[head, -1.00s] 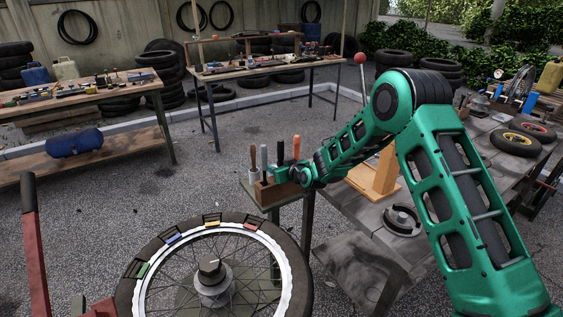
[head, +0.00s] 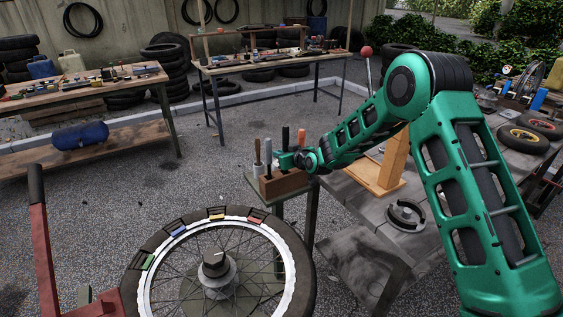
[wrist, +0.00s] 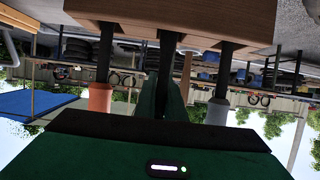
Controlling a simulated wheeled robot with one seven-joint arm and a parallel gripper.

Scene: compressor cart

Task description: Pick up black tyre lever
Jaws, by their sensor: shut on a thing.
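My gripper (head: 286,160) is shut on the black tyre lever (head: 284,137), whose dark handle stands upright above the jaws in the head view. In the wrist view the lever's dark shaft (wrist: 167,58) runs between the green fingers up to the wooden block (wrist: 190,12). Its lower end is hidden there, so I cannot tell how deep it sits. In the head view the block (head: 284,184) also holds an orange-handled lever (head: 301,138) on the right and grey (head: 268,153) and pale (head: 257,152) handles on the left.
A spoked wheel with a tyre (head: 297,258) lies in front of the block. A wooden stand (head: 392,160) and a dark round part (head: 405,214) are on the grey bench to the right. A red-and-black lever arm (head: 40,240) rises at the left.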

